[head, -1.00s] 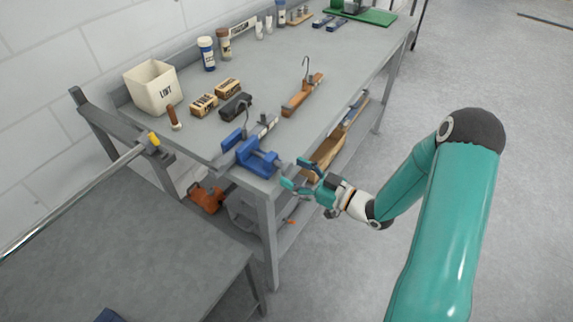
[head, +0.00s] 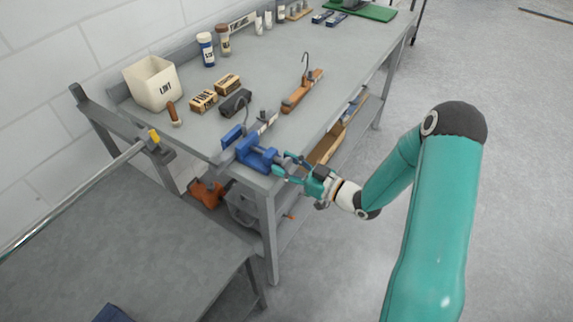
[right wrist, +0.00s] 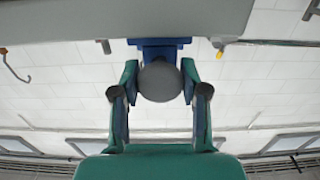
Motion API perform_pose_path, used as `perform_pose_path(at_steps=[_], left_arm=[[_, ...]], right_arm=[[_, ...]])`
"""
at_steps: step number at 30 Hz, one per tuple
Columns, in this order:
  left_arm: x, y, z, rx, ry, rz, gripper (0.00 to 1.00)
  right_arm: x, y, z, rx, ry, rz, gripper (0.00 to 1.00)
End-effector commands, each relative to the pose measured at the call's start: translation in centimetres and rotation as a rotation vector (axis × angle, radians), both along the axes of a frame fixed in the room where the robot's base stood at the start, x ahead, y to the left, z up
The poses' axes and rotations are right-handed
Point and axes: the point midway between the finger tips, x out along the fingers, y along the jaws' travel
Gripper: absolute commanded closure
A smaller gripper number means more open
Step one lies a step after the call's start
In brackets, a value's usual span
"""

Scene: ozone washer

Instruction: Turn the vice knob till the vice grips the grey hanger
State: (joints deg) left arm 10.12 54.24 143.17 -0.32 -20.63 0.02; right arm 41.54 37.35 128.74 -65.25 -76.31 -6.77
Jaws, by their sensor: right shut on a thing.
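The blue vice (head: 254,153) is fixed at the near corner of the grey bench. Its round grey knob (right wrist: 160,82) fills the middle of the right wrist view, with blue vice body behind it. My right gripper (head: 281,165) is shut on the knob, one teal finger on each side. In the head view the fingers largely hide the knob. The grey hanger (head: 266,124) stands at the vice jaws, its thin hook rising above. I cannot tell whether both jaws touch it. My left gripper is not in view.
A wooden hanger (head: 302,91) lies on the bench beyond the vice. A dark brush-like block (head: 236,102), two tan boxes and a white LINT bin (head: 152,83) stand behind. A metal rail (head: 75,199) runs at left. The floor at right is clear.

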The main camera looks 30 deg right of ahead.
Motion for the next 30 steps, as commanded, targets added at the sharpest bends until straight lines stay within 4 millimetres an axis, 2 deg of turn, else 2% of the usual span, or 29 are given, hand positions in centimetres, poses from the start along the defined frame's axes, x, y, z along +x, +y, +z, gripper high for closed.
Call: perform_pose_path(at_steps=[12,20,21,25,30], left_arm=[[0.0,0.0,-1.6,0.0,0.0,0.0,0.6],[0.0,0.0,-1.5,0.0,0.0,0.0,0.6],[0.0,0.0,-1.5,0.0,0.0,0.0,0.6],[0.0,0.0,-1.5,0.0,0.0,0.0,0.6],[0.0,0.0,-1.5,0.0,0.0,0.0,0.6]], right_arm=[[0.0,0.0,0.0,0.211,0.086,-0.001,0.91],[0.0,-0.1,0.1,0.216,0.089,-0.002,0.91],[0.0,-0.1,0.1,0.215,0.088,-0.002,0.51],[0.0,-0.1,0.1,0.215,0.088,-0.002,0.3],[0.0,-0.1,0.0,0.215,0.088,-0.002,0.3]])
